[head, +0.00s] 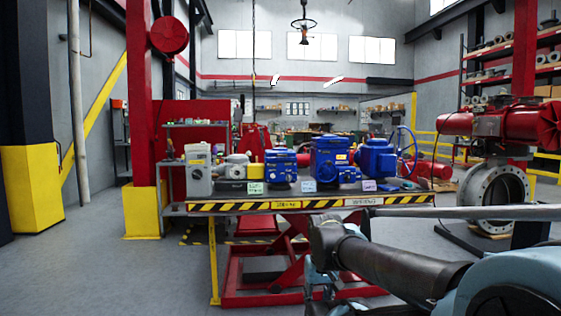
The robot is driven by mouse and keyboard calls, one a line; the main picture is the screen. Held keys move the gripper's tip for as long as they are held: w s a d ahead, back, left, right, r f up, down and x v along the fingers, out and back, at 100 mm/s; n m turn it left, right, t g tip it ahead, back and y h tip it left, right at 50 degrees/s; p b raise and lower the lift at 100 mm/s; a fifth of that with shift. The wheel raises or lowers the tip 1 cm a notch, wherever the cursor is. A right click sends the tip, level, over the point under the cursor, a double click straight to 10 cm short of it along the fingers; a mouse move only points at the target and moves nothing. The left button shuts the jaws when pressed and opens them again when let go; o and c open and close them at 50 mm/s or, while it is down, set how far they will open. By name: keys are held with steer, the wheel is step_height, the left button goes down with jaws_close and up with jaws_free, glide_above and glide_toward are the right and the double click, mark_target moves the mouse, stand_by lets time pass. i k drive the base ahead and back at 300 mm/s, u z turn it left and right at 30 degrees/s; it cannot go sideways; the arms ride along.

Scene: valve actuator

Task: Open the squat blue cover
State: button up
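Several blue actuator units stand on the workbench (245,207). The lowest and smallest is a squat blue unit (281,167) left of the bench's middle, with a small green label card in front of it. Its cover looks closed, but seams and fasteners are too small to make out. A taller blue unit (328,158) stands to its right, and a blue unit with a handwheel (377,158) further right. My arm reaches in from the lower right, short of the bench and below its top. I cannot make out my gripper's fingers.
A grey cabinet-like unit (198,172) and a grey motor (236,166) stand at the bench's left. A red column with a yellow base (141,211) rises at left. A large red valve assembly (497,187) stands at right. Floor at left front is clear.

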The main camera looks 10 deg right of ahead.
mark_target(278, 152)
steer(key=u, duration=0.05)
steer(key=i, duration=1)
steer(key=z, duration=0.05)
